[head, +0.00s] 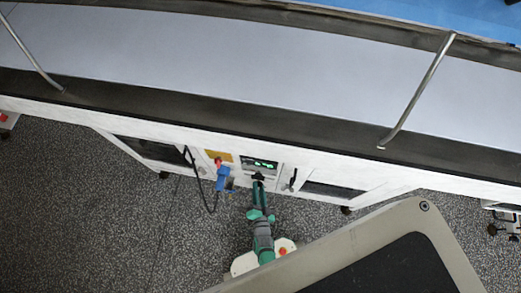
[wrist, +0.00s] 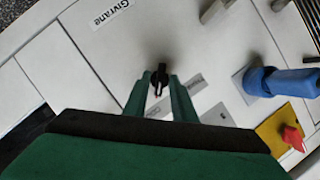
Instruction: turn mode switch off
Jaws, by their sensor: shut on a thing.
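The mode switch is a small black knob (wrist: 161,77) on the white panel, in the middle of the wrist view. My gripper (wrist: 160,84) has its two green fingers on either side of the knob and is shut on it. The knob's pointer lies roughly up and down in the wrist view. In the head view my gripper (head: 258,178) reaches the white front panel just below the green-lit display (head: 260,163); the knob is too small to make out there.
A red switch on a yellow plate (wrist: 291,137) and a blue plug (wrist: 285,82) sit to the right in the wrist view. A dark cable (head: 200,185) hangs left of my arm in the head view. A black handle (head: 292,180) is on its right. Speckled floor lies in front.

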